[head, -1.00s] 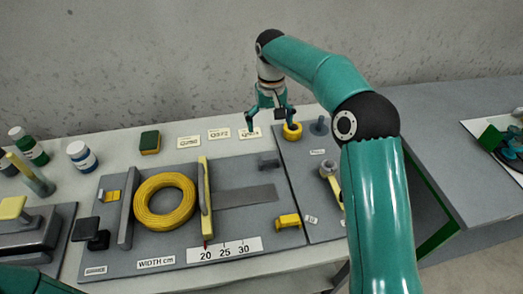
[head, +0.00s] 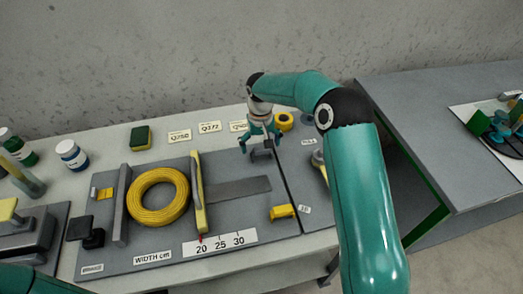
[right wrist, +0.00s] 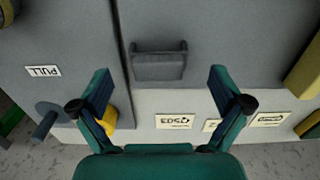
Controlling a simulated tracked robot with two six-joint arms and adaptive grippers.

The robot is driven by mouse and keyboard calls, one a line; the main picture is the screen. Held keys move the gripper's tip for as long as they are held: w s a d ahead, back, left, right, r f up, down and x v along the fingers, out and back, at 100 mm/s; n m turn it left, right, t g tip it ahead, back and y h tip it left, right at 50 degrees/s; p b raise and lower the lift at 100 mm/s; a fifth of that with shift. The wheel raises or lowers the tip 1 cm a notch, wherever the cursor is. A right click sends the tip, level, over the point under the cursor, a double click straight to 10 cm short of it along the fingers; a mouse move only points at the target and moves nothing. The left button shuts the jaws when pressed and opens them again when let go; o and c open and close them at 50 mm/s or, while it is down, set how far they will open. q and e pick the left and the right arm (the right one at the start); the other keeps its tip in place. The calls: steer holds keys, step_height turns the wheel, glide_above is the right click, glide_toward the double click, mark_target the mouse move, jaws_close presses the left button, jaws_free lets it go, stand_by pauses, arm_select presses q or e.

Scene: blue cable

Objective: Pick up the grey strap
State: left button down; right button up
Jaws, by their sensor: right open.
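The grey strap (right wrist: 159,62) looks like a small dark grey piece with a raised bar, lying on the grey board near its far edge. In the head view the strap (head: 261,156) is partly covered by my right gripper (head: 261,147). The right gripper is open and points down just above it. In the right wrist view the strap lies ahead, between the lines of the two spread fingers (right wrist: 159,72), with nothing held. My left gripper is out of view.
A yellow cable coil (head: 159,196) and a yellow bar (head: 198,195) lie left of the strap. A flat grey strip (head: 238,191) and a yellow bracket (head: 281,212) lie nearer. Label cards (head: 210,128) line the back.

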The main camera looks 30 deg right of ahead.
mark_target(261, 148)
steer(key=shift+d+f, duration=0.1)
steer(key=shift+f, duration=1.6)
steer(key=c, duration=0.9)
steer(key=shift+r, duration=0.1)
